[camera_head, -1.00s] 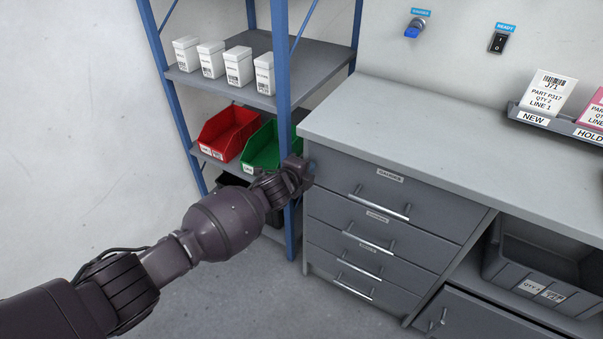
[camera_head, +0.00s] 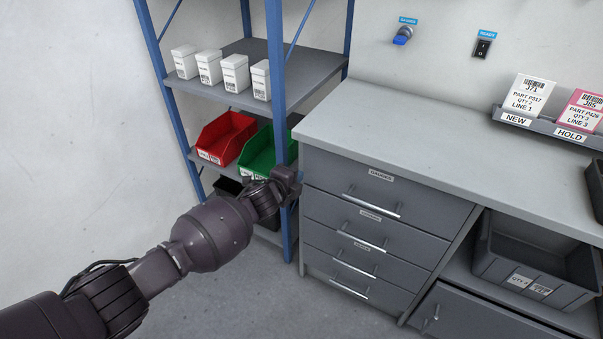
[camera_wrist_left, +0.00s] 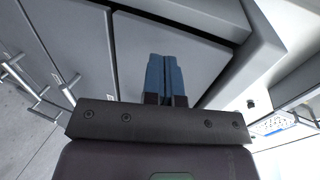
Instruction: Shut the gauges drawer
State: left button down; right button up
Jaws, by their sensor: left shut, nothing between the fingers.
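The gauges drawer (camera_head: 385,190) is the top drawer of the grey cabinet, with a label above its bar handle. Its front looks about flush with the drawers below; a small gap cannot be ruled out. My left gripper (camera_head: 300,178) is at the left end of this drawer's front, away from the handle. In the left wrist view its blue fingers (camera_wrist_left: 165,80) are together and empty, pointing at a grey drawer front (camera_wrist_left: 190,55). Whether the tips touch the front cannot be told. My right gripper is not in view.
The worktop (camera_head: 400,140) overhangs the drawers. A blue-posted shelf (camera_head: 278,90) with a red bin (camera_head: 225,138) and green bin (camera_head: 262,150) stands close beside my left gripper. A grey crate (camera_head: 500,265) sits right of the drawers. Floor in front is clear.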

pick_arm(q)
jog(key=p+v, duration=0.3)
jog(key=v, duration=0.7)
jog(key=shift+a, duration=0.1)
